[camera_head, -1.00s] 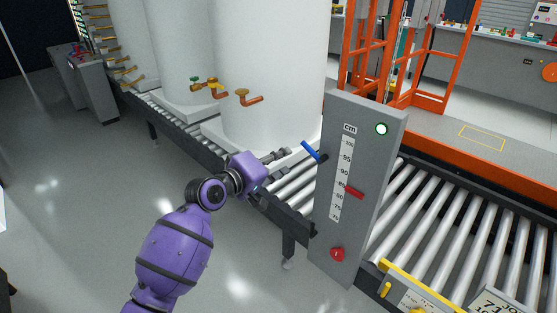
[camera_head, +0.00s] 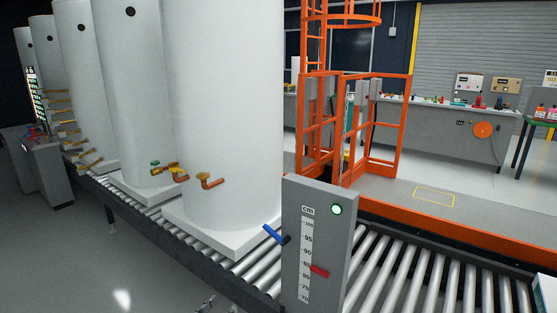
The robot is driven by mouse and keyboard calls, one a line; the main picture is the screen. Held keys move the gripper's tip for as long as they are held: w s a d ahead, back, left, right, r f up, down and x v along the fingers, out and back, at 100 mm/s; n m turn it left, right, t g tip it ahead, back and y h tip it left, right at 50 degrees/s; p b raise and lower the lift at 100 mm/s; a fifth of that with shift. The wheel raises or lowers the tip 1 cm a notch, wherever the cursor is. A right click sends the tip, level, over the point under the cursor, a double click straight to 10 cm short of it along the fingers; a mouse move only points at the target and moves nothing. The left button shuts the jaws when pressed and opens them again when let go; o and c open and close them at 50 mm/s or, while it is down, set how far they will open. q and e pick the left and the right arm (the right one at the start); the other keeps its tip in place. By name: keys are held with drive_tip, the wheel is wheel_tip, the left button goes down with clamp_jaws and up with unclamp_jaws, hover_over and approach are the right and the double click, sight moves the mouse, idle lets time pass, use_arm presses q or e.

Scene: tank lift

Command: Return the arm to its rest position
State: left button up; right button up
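Small grey parts at the bottom edge of the head view look like the fingertips of my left gripper (camera_head: 217,305). The rest of that gripper and its arm are out of the picture, and I cannot tell whether it is open or shut. It is below and left of the grey control panel (camera_head: 322,240), apart from it. My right gripper is not in view.
White tanks (camera_head: 230,110) stand on the roller conveyor (camera_head: 258,266), with brass and copper valves (camera_head: 205,181) low down. An orange ladder cage (camera_head: 350,130) stands behind the panel. Workbenches (camera_head: 440,125) are at the back right. The floor at lower left (camera_head: 60,260) is clear.

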use_arm(q)
drive_tip(key=s+a+f+g+y+p, duration=0.1)
drive_tip(key=s+f, duration=0.3)
drive_tip(key=s, duration=0.9)
drive_tip(key=s+a+f+g+y+p, duration=0.1)
drive_tip(key=s+f, duration=0.4)
drive_tip(key=s, duration=0.9)
drive_tip(key=s+a+f+g+y+p, duration=0.1)
drive_tip(key=s+a+f+g+p, duration=0.2)
drive_tip(key=s, duration=1)
wheel_tip(320, 180, down, 2)
drive_tip(key=shift+s+f+m+y, duration=0.15)
drive_tip(key=shift+f+m+y, duration=0.05)
drive_tip(key=shift+m+y, duration=0.1)
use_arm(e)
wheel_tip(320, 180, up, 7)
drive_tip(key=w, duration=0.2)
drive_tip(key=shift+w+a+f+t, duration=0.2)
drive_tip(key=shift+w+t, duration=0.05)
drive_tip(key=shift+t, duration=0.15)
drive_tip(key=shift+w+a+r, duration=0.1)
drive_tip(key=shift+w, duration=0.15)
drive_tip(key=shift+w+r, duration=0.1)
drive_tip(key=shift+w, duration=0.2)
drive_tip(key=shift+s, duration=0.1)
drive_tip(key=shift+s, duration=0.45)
